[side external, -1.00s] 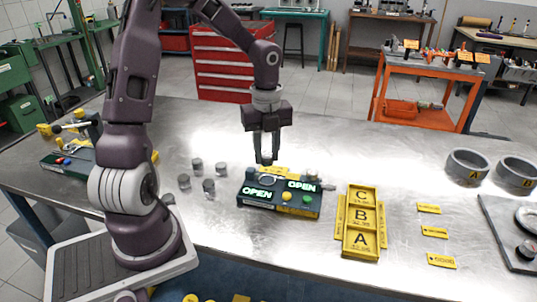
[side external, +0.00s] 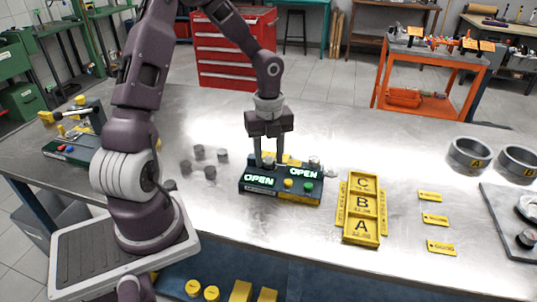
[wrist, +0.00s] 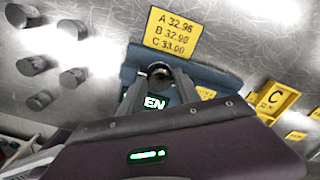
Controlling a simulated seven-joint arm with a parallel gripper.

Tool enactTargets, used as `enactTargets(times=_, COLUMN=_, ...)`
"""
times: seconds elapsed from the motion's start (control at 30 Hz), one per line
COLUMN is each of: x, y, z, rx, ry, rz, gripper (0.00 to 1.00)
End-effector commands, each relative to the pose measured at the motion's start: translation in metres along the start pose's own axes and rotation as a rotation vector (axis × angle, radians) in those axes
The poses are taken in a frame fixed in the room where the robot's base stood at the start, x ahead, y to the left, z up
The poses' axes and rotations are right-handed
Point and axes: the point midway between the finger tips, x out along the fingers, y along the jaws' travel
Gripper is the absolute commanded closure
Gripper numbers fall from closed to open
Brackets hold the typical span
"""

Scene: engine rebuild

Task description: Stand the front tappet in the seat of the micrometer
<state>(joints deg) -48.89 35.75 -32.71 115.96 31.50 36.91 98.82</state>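The micrometer (side external: 280,193) is a dark block with two green OPEN displays and coloured buttons. It also shows below my gripper in the wrist view (wrist: 215,78). My gripper (side external: 268,161) points straight down over the block's left rear part, where the seat is. In the wrist view my fingertips (wrist: 160,74) are closed around a dark round tappet (wrist: 160,71), at or just above the seat. The fingers hide most of the seat, and I cannot tell whether the tappet touches its bottom.
Several other grey tappets (side external: 210,173) stand left of the micrometer. A yellow card with A, B, C values (wrist: 174,32) stands behind it. A yellow tray marked C, B, A (side external: 361,210) lies to the right, with yellow labels (side external: 435,219) and grey rings (side external: 469,155) beyond.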

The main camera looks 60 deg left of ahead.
Motion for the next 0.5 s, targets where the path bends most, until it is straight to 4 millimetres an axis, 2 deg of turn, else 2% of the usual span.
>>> enactTargets(times=0.4, x=0.0, y=0.003, z=0.001, rx=-0.001, ry=0.0, rz=0.01, gripper=0.46)
enactTargets(times=0.5, x=-0.01, y=0.003, z=0.001, rx=-0.003, ry=-0.003, rz=0.007, gripper=0.46)
